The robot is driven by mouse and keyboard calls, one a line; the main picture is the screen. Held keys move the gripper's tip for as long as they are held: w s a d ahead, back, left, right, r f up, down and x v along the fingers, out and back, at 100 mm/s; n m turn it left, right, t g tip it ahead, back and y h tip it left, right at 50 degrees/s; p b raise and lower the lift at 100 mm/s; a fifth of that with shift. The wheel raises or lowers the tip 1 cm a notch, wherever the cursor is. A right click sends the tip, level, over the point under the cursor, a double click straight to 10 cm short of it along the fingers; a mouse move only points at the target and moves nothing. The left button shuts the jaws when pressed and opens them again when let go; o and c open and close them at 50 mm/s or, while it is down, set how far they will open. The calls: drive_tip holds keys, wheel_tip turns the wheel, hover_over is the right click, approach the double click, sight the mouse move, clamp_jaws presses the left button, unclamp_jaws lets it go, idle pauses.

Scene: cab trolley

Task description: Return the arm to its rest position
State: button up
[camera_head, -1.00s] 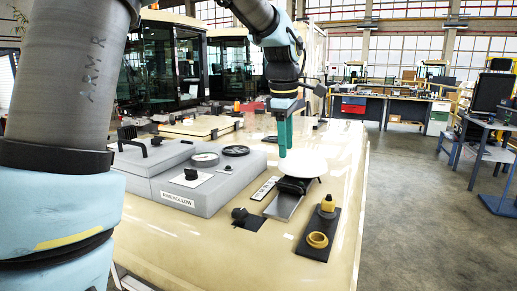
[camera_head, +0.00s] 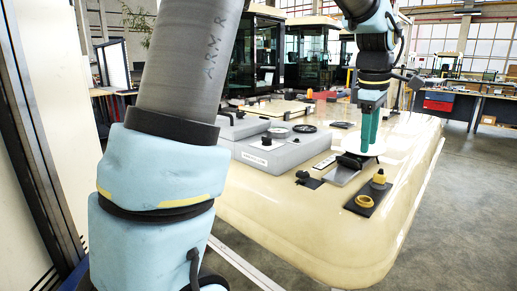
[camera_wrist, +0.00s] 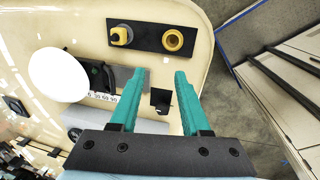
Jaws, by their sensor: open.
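My gripper (camera_head: 370,128) has two green fingers pointing down above the cream trolley top (camera_head: 300,215), beside the white disc (camera_head: 362,146). In the wrist view my gripper (camera_wrist: 158,88) is open, with a clear gap and nothing between the fingers. The wrist view shows the fingers over the area of the metal plate and a small dark part (camera_wrist: 160,101). My arm runs from the left foreground up out of the picture and comes down again at the upper right.
On the trolley are a grey console (camera_head: 275,152), a black knob (camera_head: 303,175) and a dark plate (camera_head: 369,196) with a yellow knob (camera_head: 379,178) and yellow ring (camera_head: 364,201). A white panel (camera_head: 25,200) stands at the left. Grey floor (camera_head: 465,220) is free at right.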

drive_tip(key=s+a+f+m, duration=0.2)
drive_tip(key=a+f, duration=0.3)
drive_tip(key=a, duration=0.6)
drive_tip(key=s+a+f+m, duration=0.2)
drive_tip(key=a+f+m, duration=0.3)
drive_tip(key=a, duration=0.5)
drive_tip(key=s+a+f+m+y, duration=0.1)
drive_tip(key=s+a+f+m, duration=0.1)
drive_tip(key=a+f, duration=0.4)
drive_tip(key=a+m, duration=0.1)
drive_tip(key=a, duration=0.4)
drive_tip(key=shift+s+a+m, duration=0.3)
drive_tip(key=shift+a, duration=0.05)
drive_tip(key=shift+o, duration=0.2)
